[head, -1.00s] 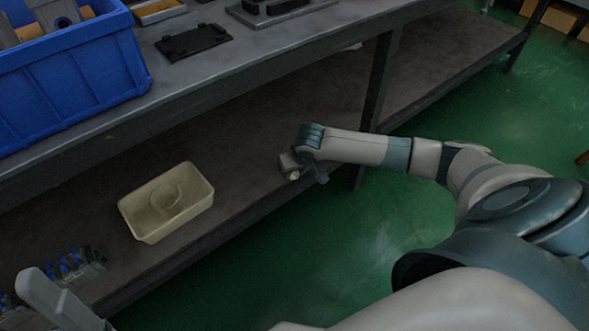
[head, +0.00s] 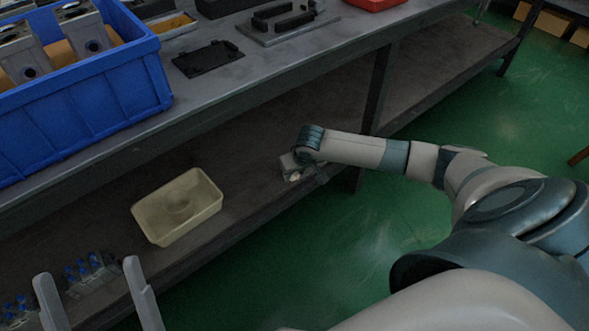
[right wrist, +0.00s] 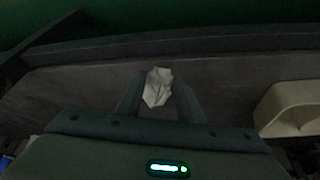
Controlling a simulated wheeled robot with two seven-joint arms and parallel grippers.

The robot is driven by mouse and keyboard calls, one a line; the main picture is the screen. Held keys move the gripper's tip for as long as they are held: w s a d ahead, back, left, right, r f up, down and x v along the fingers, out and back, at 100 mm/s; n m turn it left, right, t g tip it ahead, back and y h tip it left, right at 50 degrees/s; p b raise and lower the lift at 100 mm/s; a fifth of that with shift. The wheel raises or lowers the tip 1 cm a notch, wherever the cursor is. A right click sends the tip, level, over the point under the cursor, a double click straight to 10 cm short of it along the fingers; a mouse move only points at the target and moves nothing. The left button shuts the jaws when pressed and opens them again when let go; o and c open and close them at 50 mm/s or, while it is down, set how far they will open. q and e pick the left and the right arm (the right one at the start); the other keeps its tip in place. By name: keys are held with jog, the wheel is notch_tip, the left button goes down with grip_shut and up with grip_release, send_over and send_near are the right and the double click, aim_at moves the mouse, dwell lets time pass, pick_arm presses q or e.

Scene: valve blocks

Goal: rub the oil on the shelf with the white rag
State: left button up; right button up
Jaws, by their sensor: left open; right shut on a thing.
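The white rag (right wrist: 157,87) is a small crumpled cloth between the fingers of my right gripper (right wrist: 158,97). In the head view a pale bit of the rag (head: 294,177) shows under my right gripper (head: 291,168), low over the front part of the lower shelf (head: 250,150). I cannot tell whether the rag touches the shelf, which also shows in the right wrist view (right wrist: 220,75). No oil can be made out on the dark shelf. My left gripper (head: 86,271) is open and empty at the lower left, its two fingers apart.
A cream tray (head: 145,219) stands on the lower shelf left of my right gripper. Blue-topped valve parts (head: 85,268) lie near my left gripper. Above are a blue crate (head: 90,115) and a black plate (head: 207,58) on the bench. A table leg (head: 378,90) stands behind my right forearm.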

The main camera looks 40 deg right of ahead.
jog(key=shift+r+p, duration=0.6)
jog(key=shift+r, duration=0.1)
jog(key=shift+r+p, duration=0.5)
jog(key=shift+p, duration=0.15)
jog(key=shift+r, duration=0.25)
jog(key=shift+r+p, duration=0.35)
jog(key=shift+p, duration=0.35)
jog(key=shift+r+p, duration=0.45)
jog(key=shift+p, duration=0.05)
pick_arm(q)
notch_tip(320, 180, down, 16)
jog(key=w+g+y, duration=0.2)
jog(key=g, duration=0.8)
jog(key=shift+w+r+y, duration=0.25)
jog(key=shift+w+y, duration=0.15)
pick_arm(e)
jog(key=shift+r, duration=0.1)
jog(key=shift+s, duration=0.1)
